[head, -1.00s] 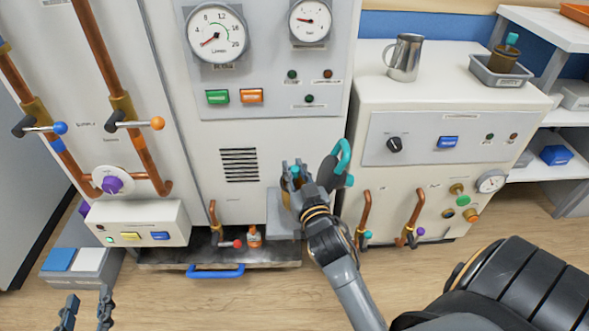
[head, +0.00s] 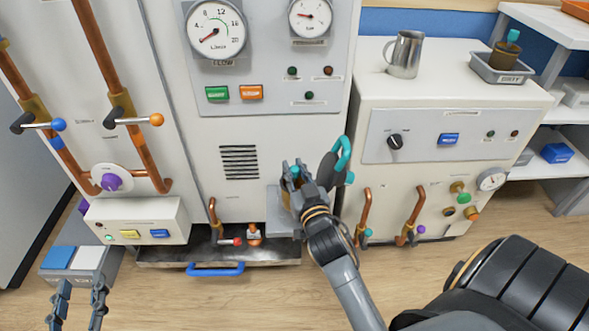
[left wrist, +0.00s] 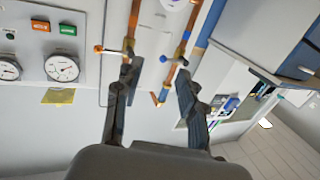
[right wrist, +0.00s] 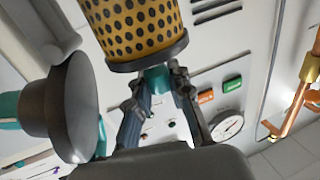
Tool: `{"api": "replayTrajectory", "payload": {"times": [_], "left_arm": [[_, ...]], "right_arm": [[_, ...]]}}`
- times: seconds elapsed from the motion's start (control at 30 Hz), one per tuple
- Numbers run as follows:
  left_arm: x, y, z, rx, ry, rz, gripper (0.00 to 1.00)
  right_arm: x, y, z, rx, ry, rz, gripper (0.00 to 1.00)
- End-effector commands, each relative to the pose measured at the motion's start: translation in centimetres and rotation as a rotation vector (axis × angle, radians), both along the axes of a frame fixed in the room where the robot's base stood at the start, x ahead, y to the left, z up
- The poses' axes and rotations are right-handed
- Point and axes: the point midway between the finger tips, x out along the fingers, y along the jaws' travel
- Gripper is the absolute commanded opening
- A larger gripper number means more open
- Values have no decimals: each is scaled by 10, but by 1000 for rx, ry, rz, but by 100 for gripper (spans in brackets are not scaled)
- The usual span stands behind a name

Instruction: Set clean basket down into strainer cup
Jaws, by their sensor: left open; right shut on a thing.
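My right gripper (head: 296,178) is shut on the teal knob (right wrist: 157,78) of the clean basket. The basket (right wrist: 135,28) is a brass, perforated cylinder with a dark rim in the right wrist view. In the head view, it is mostly hidden behind my gripper, with a brown strip (head: 286,195) showing. It is at a grey block (head: 274,217) on the machine front, seemingly the strainer cup. The cup's opening is hidden, so I cannot tell how deep the basket sits. My left gripper (head: 80,294) is open and empty at lower left, also in the left wrist view (left wrist: 156,74).
A dark round lid (head: 328,170) with a teal handle stands raised right beside my right gripper. A drip tray with a blue handle (head: 215,270) lies below. A grey tray marked dirty (head: 501,72) holds another basket (head: 503,56) at upper right. Copper pipes flank the area.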

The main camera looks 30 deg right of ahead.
Motion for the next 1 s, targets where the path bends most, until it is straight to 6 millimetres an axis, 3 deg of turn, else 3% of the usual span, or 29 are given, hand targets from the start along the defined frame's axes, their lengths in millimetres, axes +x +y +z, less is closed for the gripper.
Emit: {"api": "replayTrajectory", "payload": {"times": [1.0], "left_arm": [[1,-4,23,-34,-131,-7,40]], "right_arm": [[0,0,-10,1,-1,0,0]]}}
